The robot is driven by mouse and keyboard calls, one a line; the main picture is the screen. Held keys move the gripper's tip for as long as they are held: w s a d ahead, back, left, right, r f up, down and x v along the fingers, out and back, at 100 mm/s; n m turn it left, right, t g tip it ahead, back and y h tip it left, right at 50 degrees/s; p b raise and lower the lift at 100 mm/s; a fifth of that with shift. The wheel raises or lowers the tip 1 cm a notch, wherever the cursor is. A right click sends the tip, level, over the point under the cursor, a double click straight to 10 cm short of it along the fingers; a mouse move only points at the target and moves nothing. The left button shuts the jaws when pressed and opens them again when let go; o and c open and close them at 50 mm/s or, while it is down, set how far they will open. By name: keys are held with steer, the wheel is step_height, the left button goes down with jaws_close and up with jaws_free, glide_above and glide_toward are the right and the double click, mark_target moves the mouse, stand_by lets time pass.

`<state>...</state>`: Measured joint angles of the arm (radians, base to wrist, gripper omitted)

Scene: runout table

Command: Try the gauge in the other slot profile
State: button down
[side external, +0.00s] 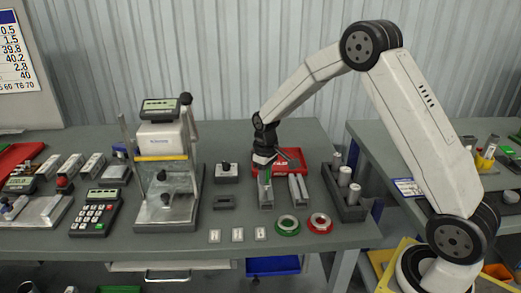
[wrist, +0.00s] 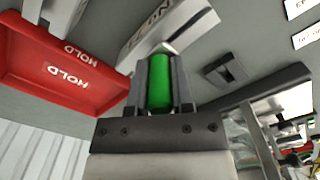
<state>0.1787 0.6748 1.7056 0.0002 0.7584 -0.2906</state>
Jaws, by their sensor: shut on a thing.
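My gripper (side external: 265,168) is shut on the gauge's green handle (wrist: 160,82), which sits between the two fingers (wrist: 165,85). The green also shows in the side view (side external: 265,177), just above the far end of the left slot profile (side external: 267,203). A light metal tip (wrist: 172,46) shows past the handle, close to a grey profile (wrist: 150,30) with dark lettering. I cannot tell whether the tip is in a slot or above it. The right slot profile (side external: 299,190) lies beside the left one on the table.
A red HOLD tray (wrist: 65,68) lies close by, behind the profiles in the side view (side external: 290,157). A dark rack with metal cylinders (side external: 348,207) stands at right. A green ring (side external: 287,226) and a red ring (side external: 320,223) lie in front. A measuring stand (side external: 167,185) is at left.

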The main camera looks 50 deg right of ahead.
stand_by(0.4)
steer(key=shift+r, duration=2.45)
